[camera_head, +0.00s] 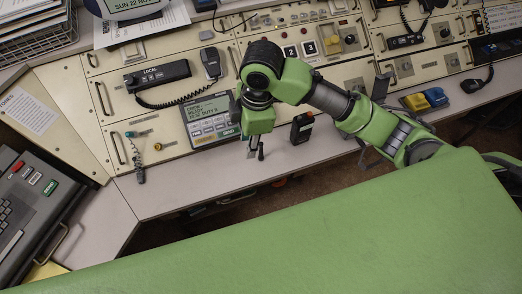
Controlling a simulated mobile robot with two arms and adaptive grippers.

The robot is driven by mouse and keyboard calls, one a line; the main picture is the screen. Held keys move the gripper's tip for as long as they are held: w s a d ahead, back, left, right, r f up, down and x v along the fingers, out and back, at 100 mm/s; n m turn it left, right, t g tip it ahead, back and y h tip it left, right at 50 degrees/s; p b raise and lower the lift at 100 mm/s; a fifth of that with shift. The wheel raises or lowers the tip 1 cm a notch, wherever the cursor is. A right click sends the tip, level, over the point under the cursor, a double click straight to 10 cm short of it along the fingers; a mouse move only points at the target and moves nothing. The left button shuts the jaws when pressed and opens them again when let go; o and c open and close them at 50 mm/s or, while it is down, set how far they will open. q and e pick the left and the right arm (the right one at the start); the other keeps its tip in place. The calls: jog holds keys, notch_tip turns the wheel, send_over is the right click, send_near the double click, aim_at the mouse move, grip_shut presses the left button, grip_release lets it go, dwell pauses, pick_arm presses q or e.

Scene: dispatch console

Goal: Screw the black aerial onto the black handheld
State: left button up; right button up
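The black handheld (302,128) stands upright on the console's front ledge, with a small light patch on its front. My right gripper (256,150) points down just left of the handheld, apart from it, over the ledge. Its fingers are small and dark here, and I cannot tell whether they are open or shut. A thin dark piece shows at the fingertips; I cannot tell whether it is a finger or the black aerial. I cannot make out the aerial anywhere else. My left gripper is not in view.
A keypad panel with a green screen (211,118) lies behind and left of my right gripper. A corded LOCAL unit (158,76) is further left. Yellow (415,102) and blue (436,97) items sit to the right. The ledge (185,182) left of the gripper is clear.

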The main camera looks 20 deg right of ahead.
aim_at(260, 145)
jog(key=shift+n+h, duration=0.6)
jog(key=shift+h, duration=0.1)
jog(key=w+d+r, duration=0.1)
jog(key=d, duration=0.1)
jog(key=w+d+r, duration=0.1)
jog(key=r, duration=0.1)
jog(key=shift+d, duration=0.35)
jog(key=shift+f, duration=0.1)
notch_tip(260, 145, down, 8)
jog(key=shift+w+f, duration=0.1)
jog(key=shift+f, duration=0.15)
jog(key=f, duration=0.2)
jog(key=f+p, duration=0.1)
jog(key=f, duration=0.1)
jog(key=shift+w+d+f+p, duration=0.15)
jog(key=shift+w+d+p, duration=0.05)
jog(key=shift+p, duration=0.1)
jog(key=shift+f, duration=0.45)
